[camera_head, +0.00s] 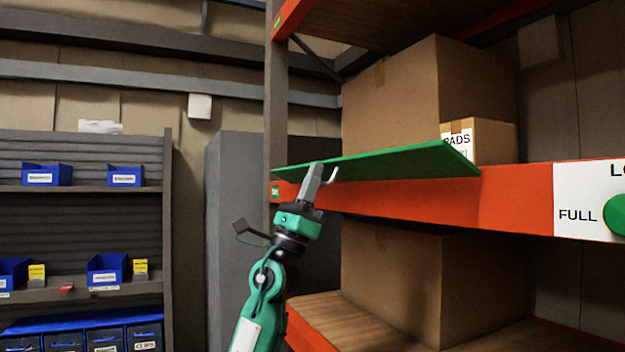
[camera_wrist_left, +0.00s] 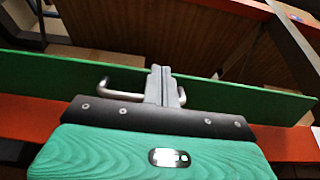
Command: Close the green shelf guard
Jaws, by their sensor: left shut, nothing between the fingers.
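The green shelf guard (camera_head: 400,161) is a long flat panel along the front of the orange shelf beam (camera_head: 430,197). In the head view it stands tilted out from the beam, in front of the cardboard boxes. It also spans the left wrist view (camera_wrist_left: 230,102), with a metal handle (camera_wrist_left: 122,88) on its face. My left gripper (camera_head: 313,180) is shut and empty, its fingers (camera_wrist_left: 160,82) at the handle, against or just in front of the panel; I cannot tell whether they touch. My right gripper is out of view.
A large cardboard box (camera_head: 400,92) and a smaller one (camera_head: 490,141) marked "PADS" stand behind the guard. A sign with a green knob (camera_head: 615,214) is at the right. A dark rack with blue bins (camera_head: 47,174) stands at the left.

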